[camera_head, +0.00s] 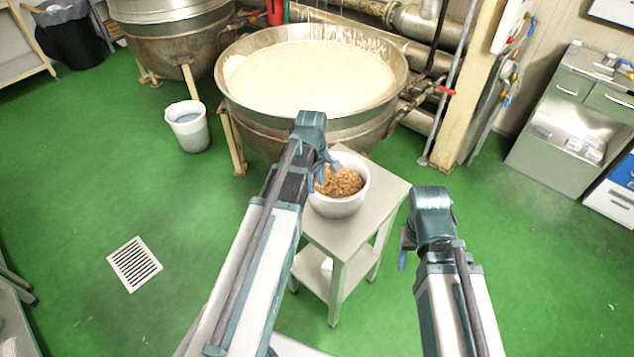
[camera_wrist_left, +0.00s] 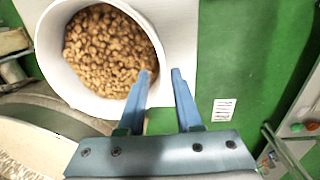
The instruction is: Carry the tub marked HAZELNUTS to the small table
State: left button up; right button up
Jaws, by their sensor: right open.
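A white round tub (camera_head: 340,208) filled with brown nuts stands on the small table (camera_head: 335,240); no HAZELNUTS marking is readable from here. The tub also shows from above in the left wrist view (camera_wrist_left: 52,62). My left gripper (camera_head: 322,172) is at the tub's rim. In the left wrist view its two blue fingers (camera_wrist_left: 162,72) are apart, one over the tub's near rim and one outside it; I cannot tell whether they press on the wall. My right gripper (camera_head: 403,250) is open and empty, beside the table's right edge.
A large kettle (camera_head: 245,110) of pale mass stands behind the table, with another kettle (camera_head: 170,50) to its left. A grey bucket (camera_head: 188,128) is on the floor. A steel cabinet (camera_head: 560,130) stands at right. The green floor is clear around the drain grate (camera_head: 134,264).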

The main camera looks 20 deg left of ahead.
pick_arm(q)
jog(key=s+d+m+g+y, duration=0.1)
jog(key=s+d+m, duration=1.4)
jog(key=d+m, duration=0.2)
jog(key=shift+d+m, duration=0.4)
jog(key=shift+d, duration=0.55)
